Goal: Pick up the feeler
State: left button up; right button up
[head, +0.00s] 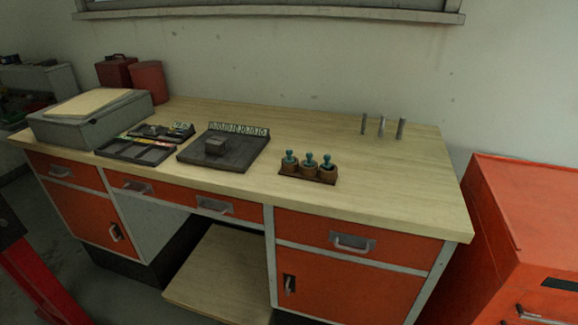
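I cannot tell for sure which item is the feeler. A dark plate (247,158) with a small grey block (216,146) and a row of pale marked tags (239,129) lies on the workbench. Left of it, a dark compartment tray (128,152) lies near the front edge, with small tools (160,131) behind it, too small to make out. A dark rack with three teal-topped pieces (310,162) stands near the front edge. Three grey upright pins (382,126) stand at the back right. Neither of my grippers is in view.
The wooden workbench (400,185) has orange drawers and clear top at right and back. A grey box (90,120) with a tan board on it stands at the left end. Red containers (147,82) stand behind it. An orange cabinet (525,210) stands at the right.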

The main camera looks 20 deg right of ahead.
aim_at(289, 152)
jog(key=u, duration=0.5)
jog(key=i, duration=1.1)
jog(key=z, duration=0.55)
